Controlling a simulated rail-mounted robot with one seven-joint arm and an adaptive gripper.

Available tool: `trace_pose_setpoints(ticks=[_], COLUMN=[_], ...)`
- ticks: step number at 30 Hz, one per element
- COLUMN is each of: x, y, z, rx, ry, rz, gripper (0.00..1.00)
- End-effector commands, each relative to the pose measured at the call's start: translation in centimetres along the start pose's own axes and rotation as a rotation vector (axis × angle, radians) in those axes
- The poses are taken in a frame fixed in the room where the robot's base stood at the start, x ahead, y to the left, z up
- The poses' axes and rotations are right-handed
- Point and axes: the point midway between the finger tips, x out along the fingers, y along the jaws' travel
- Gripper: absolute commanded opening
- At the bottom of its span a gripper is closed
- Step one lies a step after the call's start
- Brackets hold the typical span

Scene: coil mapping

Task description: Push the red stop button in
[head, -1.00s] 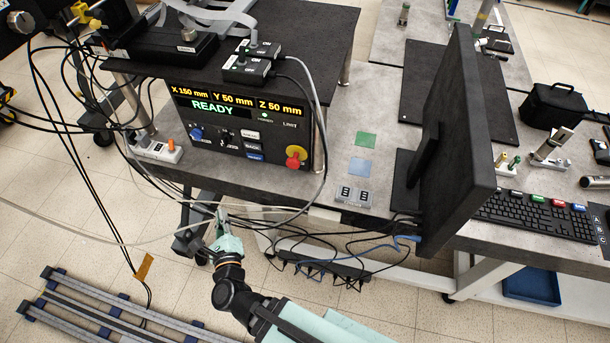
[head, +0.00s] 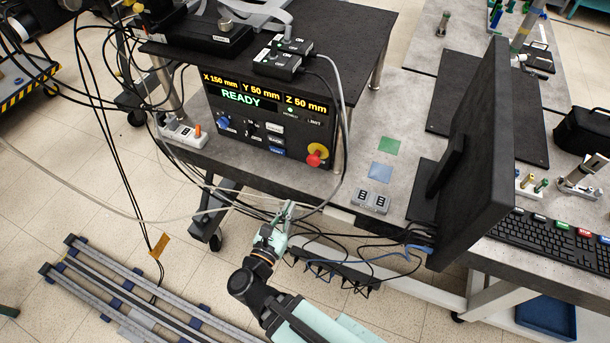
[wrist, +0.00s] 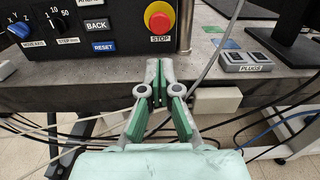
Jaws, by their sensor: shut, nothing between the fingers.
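The red stop button (head: 314,159) sits in a yellow ring at the lower right of the black control panel (head: 287,152). My gripper (head: 289,207) is below the panel, near the table's front edge. In the wrist view my gripper (wrist: 160,66) is shut and empty. Its fingertips point up at the area just under the STOP label and appear apart from the button.
A grey cable (head: 345,120) hangs to the right of the button. The panel display reads READY. A plug block (head: 371,201) and a monitor (head: 470,160) stand to the right. Loose cables (head: 340,260) hang below the table edge near my gripper.

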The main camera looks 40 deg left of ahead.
Motion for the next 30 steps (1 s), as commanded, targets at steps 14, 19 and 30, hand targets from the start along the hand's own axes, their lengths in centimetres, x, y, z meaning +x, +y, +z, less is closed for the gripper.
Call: trace_pose_setpoints(ticks=[14,19,30], x=[5.3,8.4,13.3], y=[0.0,0.1,0.1], z=[-0.3,0.3,0.2], rx=[0.001,-0.003,-0.003], ry=[-0.002,0.0,0.0], rz=[-0.004,-0.003,0.0], gripper=[0.0,0.0,0.0])
